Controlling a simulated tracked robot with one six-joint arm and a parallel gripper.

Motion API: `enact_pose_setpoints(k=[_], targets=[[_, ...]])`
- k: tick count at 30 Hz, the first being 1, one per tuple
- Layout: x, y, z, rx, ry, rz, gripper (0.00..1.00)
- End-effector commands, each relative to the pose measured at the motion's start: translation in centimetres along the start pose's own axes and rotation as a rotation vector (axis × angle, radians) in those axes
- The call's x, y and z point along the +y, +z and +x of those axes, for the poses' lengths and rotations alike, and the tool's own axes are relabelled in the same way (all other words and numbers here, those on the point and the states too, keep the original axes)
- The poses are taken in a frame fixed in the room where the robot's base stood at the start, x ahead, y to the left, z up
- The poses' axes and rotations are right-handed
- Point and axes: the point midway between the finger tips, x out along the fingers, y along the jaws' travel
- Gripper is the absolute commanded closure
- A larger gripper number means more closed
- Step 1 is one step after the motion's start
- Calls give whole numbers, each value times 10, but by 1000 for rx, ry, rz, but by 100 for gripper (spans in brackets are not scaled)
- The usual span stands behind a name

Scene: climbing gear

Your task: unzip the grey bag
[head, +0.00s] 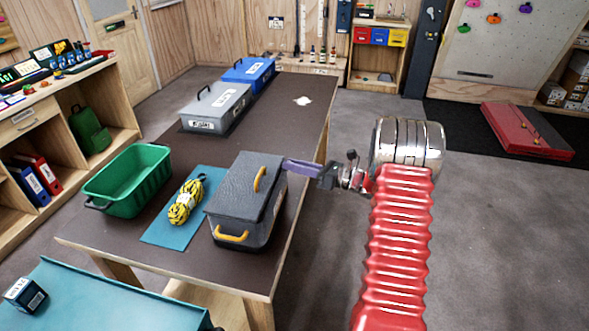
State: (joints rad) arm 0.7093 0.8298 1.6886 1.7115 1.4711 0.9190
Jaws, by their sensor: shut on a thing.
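The grey bag (231,221) stands on the brown table near its right edge. It has a yellow-orange handle on top and another on its front side. Its top looks flat and closed, with a dark seam around the rim. My gripper (287,165) reaches in from the right, its purple fingers shut at the bag's upper right edge, near the far corner. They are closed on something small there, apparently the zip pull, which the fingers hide. How far the zip is open cannot be told.
A teal mat (158,232) with a yellow-black rope coil (186,202) lies left of the bag, beside an empty green crate (120,197). A grey case (213,121) and a blue case (248,80) stand farther back.

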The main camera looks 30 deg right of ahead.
Motion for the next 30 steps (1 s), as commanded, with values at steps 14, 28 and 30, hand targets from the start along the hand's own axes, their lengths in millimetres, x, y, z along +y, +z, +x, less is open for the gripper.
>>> enact_pose_setpoints(k=[14, 28, 30], targets=[[2, -2, 2, 3, 4, 2, 65], [1, -1, -13, 1, 2, 1, 65], [0, -1, -22, 1, 2, 1, 65]])
